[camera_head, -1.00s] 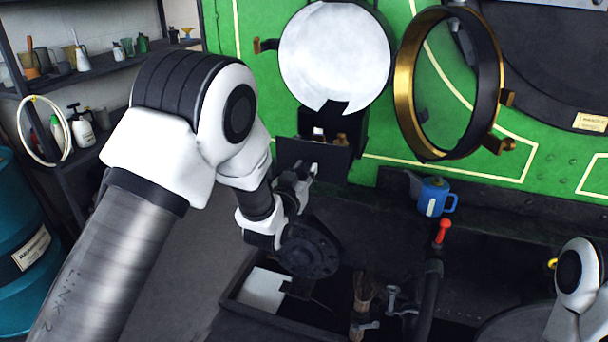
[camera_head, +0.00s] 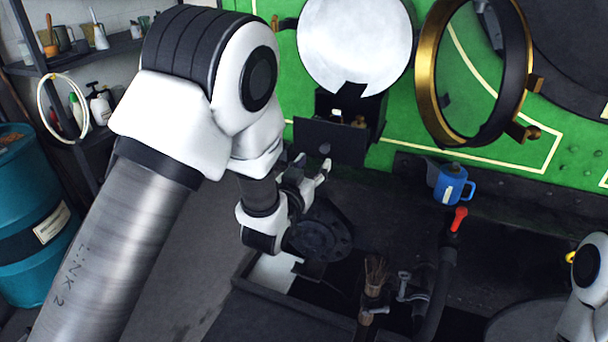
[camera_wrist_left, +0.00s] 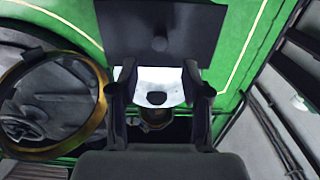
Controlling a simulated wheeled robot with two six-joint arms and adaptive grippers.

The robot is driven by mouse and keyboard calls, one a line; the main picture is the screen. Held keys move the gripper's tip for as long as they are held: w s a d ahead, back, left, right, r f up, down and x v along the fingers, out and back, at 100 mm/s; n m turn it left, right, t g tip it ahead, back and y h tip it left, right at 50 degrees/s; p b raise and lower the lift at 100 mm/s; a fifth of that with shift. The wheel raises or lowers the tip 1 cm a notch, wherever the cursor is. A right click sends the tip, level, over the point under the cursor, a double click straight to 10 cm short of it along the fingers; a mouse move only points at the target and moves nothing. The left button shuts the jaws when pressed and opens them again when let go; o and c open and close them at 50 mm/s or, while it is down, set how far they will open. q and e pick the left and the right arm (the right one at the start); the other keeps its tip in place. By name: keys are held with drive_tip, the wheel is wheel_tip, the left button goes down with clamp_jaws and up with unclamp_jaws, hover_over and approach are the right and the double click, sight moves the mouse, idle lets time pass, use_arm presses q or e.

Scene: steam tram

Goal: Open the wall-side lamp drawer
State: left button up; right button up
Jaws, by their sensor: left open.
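The lamp's black box (camera_head: 369,108) hangs on the green wall under a round white disc (camera_head: 354,42). A flat dark drawer front (camera_head: 318,141) with a small round knob (camera_head: 325,150) stands before the box. Small white and brass parts show behind its top edge. My left gripper (camera_head: 312,172) is open and empty just below the knob, apparently apart from it. In the left wrist view, the drawer front (camera_wrist_left: 185,35) and knob (camera_wrist_left: 158,44) appear beyond the spread fingers (camera_wrist_left: 160,90). A white piece and a brass part show between the fingers. My right gripper is out of view.
A brass-rimmed round door (camera_head: 431,70) stands open right of the lamp. A blue can (camera_head: 453,187) and a red-handled lever (camera_head: 458,219) are lower right. An open dark tray (camera_head: 262,294) lies below my gripper. Shelves and a teal barrel (camera_head: 30,262) are left.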

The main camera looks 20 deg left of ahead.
use_arm(q)
drive_tip(key=s, duration=0.6)
drive_tip(key=shift+s, duration=0.2)
drive_tip(key=shift+a, duration=0.1)
drive_tip(key=s+a+f+n+g, duration=0.1)
drive_tip(key=s+f+g, duration=0.3)
drive_tip(key=f, duration=0.6)
drive_tip(key=s+a+f+g+y, duration=0.15)
drive_tip(key=s+f, duration=0.35)
drive_tip(key=f, duration=0.5)
drive_tip(key=s+a+f+n+g+h, duration=0.15)
drive_tip(key=s+f+g, duration=0.3)
drive_tip(key=f, duration=0.55)
drive_tip(key=s+f+m+g, duration=0.1)
drive_tip(key=s+f+g, duration=0.3)
drive_tip(key=s, duration=0.5)
drive_tip(key=s+f+g, duration=0.4)
drive_tip(key=s, duration=0.6)
drive_tip(key=shift+m, duration=0.35)
